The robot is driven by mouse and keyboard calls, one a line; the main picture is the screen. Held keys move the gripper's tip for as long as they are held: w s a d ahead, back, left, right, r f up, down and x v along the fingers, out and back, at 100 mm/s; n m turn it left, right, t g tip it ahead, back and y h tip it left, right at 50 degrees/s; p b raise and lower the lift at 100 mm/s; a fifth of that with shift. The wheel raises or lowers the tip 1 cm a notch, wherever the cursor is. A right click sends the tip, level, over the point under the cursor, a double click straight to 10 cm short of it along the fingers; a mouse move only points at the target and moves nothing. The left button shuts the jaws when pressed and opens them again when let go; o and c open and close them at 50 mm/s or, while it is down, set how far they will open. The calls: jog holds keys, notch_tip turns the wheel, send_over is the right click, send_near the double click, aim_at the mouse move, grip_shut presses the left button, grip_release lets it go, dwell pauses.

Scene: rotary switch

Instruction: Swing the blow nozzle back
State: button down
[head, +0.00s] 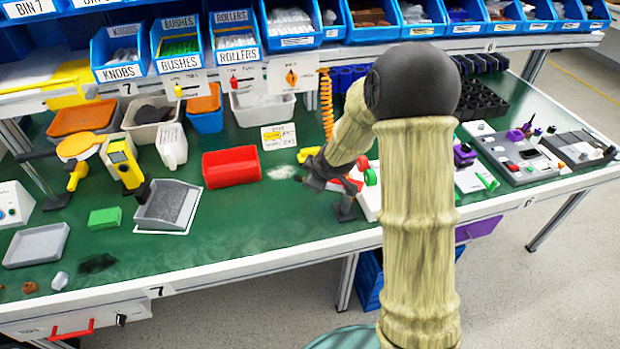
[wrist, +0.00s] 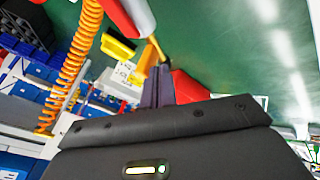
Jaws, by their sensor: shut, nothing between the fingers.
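My gripper (head: 314,172) is low over the green bench, right of the red bin. In the wrist view its two fingers (wrist: 158,84) are together with nothing between them. A red bar with a pale grey end (wrist: 130,14) shows close by in the wrist view; a red part (head: 346,185) shows just right of my gripper in the head view, above a dark stand. This may be the blow nozzle, but my arm hides part of it. A yellow piece (head: 308,155) is just behind my gripper. I cannot tell whether my fingers touch any of these.
An orange coiled hose (head: 326,104) hangs behind my gripper. The red bin (head: 230,167) stands to the left. A white board with green parts is partly hidden by my arm. Control panels (head: 515,155) lie to the right.

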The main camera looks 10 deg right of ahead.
jog(key=shift+w, duration=0.3)
jog(key=shift+d, duration=0.1)
dwell(0.3)
jog(key=s+a+r, duration=0.2)
jog(key=s+r, duration=0.6)
jog(key=s, duration=0.1)
jog(key=shift+s, duration=0.15)
dwell(0.3)
